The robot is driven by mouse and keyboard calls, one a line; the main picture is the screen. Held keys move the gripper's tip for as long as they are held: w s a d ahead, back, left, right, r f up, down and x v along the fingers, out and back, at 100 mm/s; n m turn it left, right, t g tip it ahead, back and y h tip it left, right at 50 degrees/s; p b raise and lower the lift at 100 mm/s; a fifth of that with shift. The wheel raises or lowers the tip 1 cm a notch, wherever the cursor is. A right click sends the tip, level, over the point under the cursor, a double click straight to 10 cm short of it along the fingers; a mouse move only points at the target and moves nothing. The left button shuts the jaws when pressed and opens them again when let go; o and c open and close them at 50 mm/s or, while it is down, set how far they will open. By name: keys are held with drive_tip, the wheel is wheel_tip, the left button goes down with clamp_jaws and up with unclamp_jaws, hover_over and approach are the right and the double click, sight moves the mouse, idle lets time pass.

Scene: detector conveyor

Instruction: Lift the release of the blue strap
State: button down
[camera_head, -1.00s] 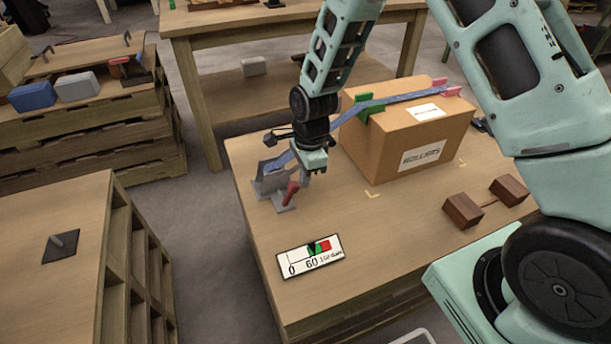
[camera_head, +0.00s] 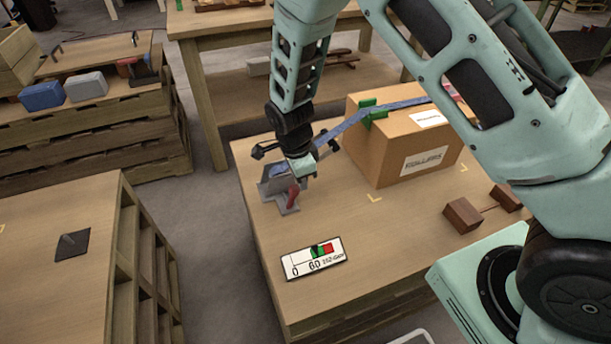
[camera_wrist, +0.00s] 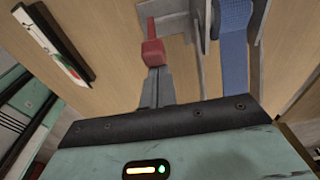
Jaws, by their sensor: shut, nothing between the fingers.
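The blue strap (camera_head: 345,127) runs over a cardboard box (camera_head: 400,150) and down to a grey metal buckle (camera_head: 270,190) at the table's left end. A red release lever (camera_head: 293,196) stands at the buckle's front. My gripper (camera_head: 301,177) is low over the buckle, just behind the lever, and hides part of it. In the wrist view, the shut grey fingers (camera_wrist: 157,78) point at the red lever (camera_wrist: 153,51) and overlap it; I cannot tell whether they touch. The blue strap (camera_wrist: 235,50) lies to their right in the buckle frame.
A gauge card (camera_head: 314,258) with green and red zones lies in front of the buckle. A green corner guard (camera_head: 372,112) sits under the strap on the box edge. Brown blocks (camera_head: 463,214) stand at right.

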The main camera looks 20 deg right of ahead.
sight(291, 187)
drive_tip(key=a+h+p, duration=0.1)
drive_tip(key=a+r+h+p, duration=0.1)
drive_tip(key=shift+a+h, duration=0.2)
drive_tip(key=shift+h, duration=0.1)
drive_tip(key=a+h+p, duration=0.1)
drive_tip(key=a+h, duration=0.1)
drive_tip(key=shift+a+f+h, duration=0.1)
drive_tip(key=shift+h, duration=0.2)
drive_tip(key=shift+r+p, duration=0.6)
drive_tip(key=shift+r, duration=0.2)
